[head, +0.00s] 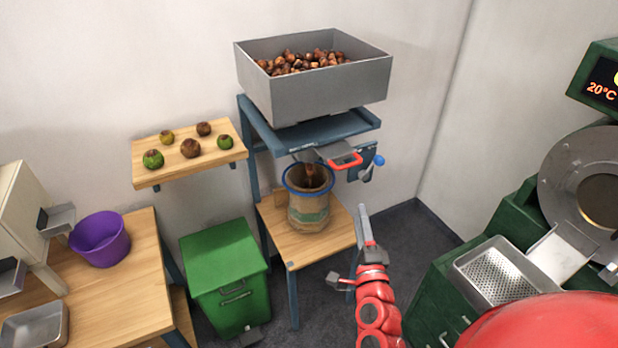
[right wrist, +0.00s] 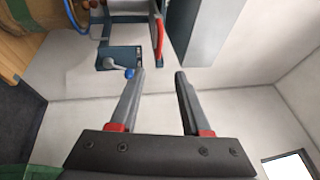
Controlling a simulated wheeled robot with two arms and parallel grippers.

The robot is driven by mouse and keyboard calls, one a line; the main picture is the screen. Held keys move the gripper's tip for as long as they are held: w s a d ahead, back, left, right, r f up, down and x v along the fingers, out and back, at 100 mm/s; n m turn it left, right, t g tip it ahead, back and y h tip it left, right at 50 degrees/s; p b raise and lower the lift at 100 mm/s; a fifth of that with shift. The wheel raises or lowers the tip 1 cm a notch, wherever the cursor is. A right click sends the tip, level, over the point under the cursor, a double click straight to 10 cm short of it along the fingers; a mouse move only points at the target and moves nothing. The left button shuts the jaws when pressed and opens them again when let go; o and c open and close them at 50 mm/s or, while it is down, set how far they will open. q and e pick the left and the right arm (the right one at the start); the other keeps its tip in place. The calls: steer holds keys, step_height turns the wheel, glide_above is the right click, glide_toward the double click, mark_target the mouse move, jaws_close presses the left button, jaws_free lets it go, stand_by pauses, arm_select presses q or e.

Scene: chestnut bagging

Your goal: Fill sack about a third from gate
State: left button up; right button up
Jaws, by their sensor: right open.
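A grey hopper (head: 330,93) heaped with chestnuts (head: 300,62) stands on a blue frame in the head view. Below it is a gate with a red handle (head: 345,161); the handle also shows in the right wrist view (right wrist: 158,38). A tan sack (head: 308,212) stands upright under the outlet, its mouth held in a blue ring (head: 287,184). Some brown chestnuts show at the sack mouth; its fill level is hidden. My right gripper (head: 363,212) is open and empty, right of the sack and below the gate handle. My left gripper is out of view.
A blue-knobbed lever (head: 379,160) sits right of the gate. The sack stands on a wooden shelf (head: 283,247). A green bin (head: 222,265), purple bowl (head: 100,240) and wall shelf (head: 147,177) with chestnuts and husks are left. A green roasting machine (head: 515,215) stands right.

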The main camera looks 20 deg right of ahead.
steer(key=shift+w, duration=0.1)
steer(key=shift+w, duration=0.1)
steer(key=p, duration=0.5)
glide_toward(349, 165)
steer(key=f+x, duration=0.1)
steer(key=x, duration=0.8)
steer(key=shift+x, duration=0.85)
steer(key=shift+r, duration=0.2)
jaws_close()
